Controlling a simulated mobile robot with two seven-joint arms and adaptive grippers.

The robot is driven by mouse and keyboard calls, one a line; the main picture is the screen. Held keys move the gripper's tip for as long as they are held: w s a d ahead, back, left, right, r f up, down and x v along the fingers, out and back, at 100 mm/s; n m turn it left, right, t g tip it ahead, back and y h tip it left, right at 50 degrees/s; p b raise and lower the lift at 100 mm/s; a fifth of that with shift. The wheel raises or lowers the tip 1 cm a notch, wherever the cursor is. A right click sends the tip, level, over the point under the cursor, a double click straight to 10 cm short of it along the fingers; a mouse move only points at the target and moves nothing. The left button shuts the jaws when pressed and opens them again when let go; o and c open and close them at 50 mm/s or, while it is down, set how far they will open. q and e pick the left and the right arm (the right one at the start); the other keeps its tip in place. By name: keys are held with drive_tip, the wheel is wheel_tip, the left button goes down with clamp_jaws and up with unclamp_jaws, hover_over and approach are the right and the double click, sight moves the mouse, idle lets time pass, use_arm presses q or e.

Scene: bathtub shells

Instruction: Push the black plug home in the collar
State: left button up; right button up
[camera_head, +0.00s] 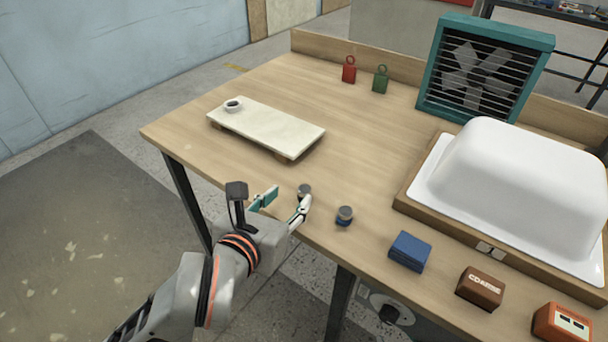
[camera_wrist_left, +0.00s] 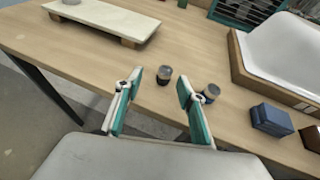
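The black plug (camera_head: 304,190), a short dark cylinder with a grey top, stands upright near the table's front edge. It also shows in the left wrist view (camera_wrist_left: 164,76). The collar (camera_head: 233,105) is a pale ring with a dark opening on the far left end of a cream board (camera_head: 270,128). My left gripper (camera_head: 287,199) is open and empty at the front edge, its fingers pointing toward the plug. In the left wrist view the plug appears between the fingertips (camera_wrist_left: 159,82), seemingly just beyond them. My right gripper is out of view.
A similar blue-banded plug (camera_head: 344,216) stands close by on the right. A blue box (camera_head: 410,251), a brown box (camera_head: 480,287) and a white tub shell (camera_head: 530,185) lie farther right. Red (camera_head: 349,70) and green (camera_head: 381,79) tagged pieces stand behind. Mid-table is clear.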

sight(302, 194)
use_arm(q)
drive_tip(key=shift+w+d+f, duration=0.45)
drive_tip(key=shift+w+d, duration=0.1)
drive_tip(key=shift+w, duration=0.2)
drive_tip(key=shift+w+d+f+b, duration=0.15)
drive_tip(key=shift+w+f+b, duration=0.1)
drive_tip(key=shift+b, duration=0.1)
drive_tip(key=x, duration=0.3)
drive_tip(key=shift+d+f+b, duration=0.15)
drive_tip(key=shift+d+b, duration=0.2)
drive_tip(key=shift+w+d+f, duration=0.2)
drive_tip(key=shift+w, duration=0.45)
drive_tip(key=shift+r, duration=0.1)
clamp_jaws()
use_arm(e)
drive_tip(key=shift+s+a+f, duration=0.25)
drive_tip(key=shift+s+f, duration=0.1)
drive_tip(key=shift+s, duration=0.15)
